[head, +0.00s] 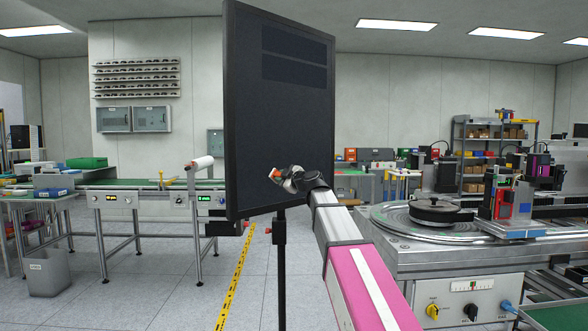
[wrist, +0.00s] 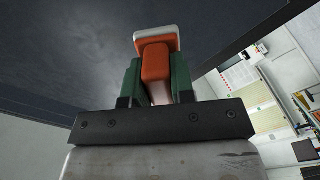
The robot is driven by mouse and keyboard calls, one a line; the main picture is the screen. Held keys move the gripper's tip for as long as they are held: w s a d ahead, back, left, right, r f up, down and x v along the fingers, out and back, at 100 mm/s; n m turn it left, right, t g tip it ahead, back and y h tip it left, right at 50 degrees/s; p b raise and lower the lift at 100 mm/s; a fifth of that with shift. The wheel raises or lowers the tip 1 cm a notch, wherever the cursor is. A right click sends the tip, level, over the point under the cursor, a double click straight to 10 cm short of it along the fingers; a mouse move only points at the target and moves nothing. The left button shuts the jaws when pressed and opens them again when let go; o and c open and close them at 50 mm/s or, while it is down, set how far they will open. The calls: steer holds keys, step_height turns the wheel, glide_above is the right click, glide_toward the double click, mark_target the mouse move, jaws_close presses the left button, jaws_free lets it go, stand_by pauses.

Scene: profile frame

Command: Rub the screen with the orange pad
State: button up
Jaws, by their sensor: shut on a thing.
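The screen (head: 280,120) is a tall dark panel in a black frame on a black stand, upright and turned at an angle, in the middle of the head view. It also fills the upper left of the wrist view (wrist: 70,60). My gripper (head: 279,175) is in front of the lower part of the screen. It is shut on the orange pad (wrist: 155,62), which has a pale front edge and sits between green fingers in the wrist view. The pad shows as a small orange spot in the head view (head: 275,172). I cannot tell whether the pad touches the screen.
A conveyor table (head: 150,187) stands behind at the left, with a grey bin (head: 48,273) on the floor. A round machine table (head: 440,250) stands close on the right of my arm. Open floor with a yellow strip (head: 236,280) lies left of the stand.

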steer(key=shift+s+a+f, duration=0.45)
steer(key=shift+a, duration=0.15)
steer(key=shift+x, duration=3)
steer(key=shift+x, duration=1.05)
steer(key=shift+d, duration=0.1)
steer(key=shift+w+d, duration=3.25)
steer(key=shift+d, duration=0.9)
steer(key=shift+s+a+r, duration=0.35)
steer(key=shift+s+a, duration=0.4)
steer(key=shift+a, duration=0.2)
steer(key=shift+s+a+r, duration=0.35)
steer(key=shift+s+a, duration=0.4)
steer(key=shift+a, duration=0.2)
steer(key=shift+s+a+r, duration=0.3)
steer(key=shift+s+a, duration=0.45)
steer(key=shift+a, duration=0.15)
steer(key=shift+s+a, duration=0.5)
steer(key=shift+a, duration=0.25)
steer(key=shift+s+a, duration=0.5)
steer(key=shift+a, duration=0.2)
steer(key=shift+r, duration=1)
